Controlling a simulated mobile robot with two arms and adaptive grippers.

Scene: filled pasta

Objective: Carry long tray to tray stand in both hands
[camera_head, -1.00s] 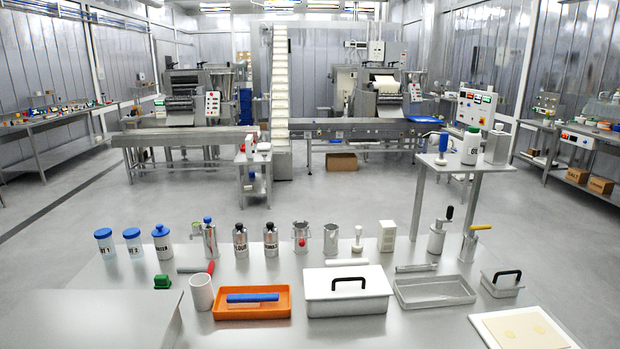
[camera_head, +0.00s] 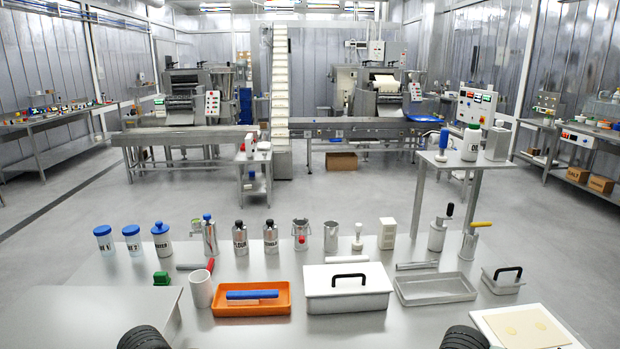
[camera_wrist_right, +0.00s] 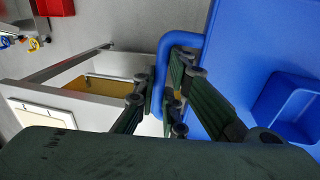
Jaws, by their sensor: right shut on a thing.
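A large blue tray (camera_wrist_right: 245,65) fills the right side of the right wrist view, with a raised blue rod-like handle (camera_wrist_right: 160,85) along its left edge. My right gripper (camera_wrist_right: 170,95) is shut on this handle, its dark fingers on either side of it. The rest of the tray lies outside this view. In the head view neither gripper shows; only dark ridged parts of my arms appear at the bottom edge. The long tray is not visible in the head view, and I cannot make out the tray stand.
Open floor lies beyond the table.

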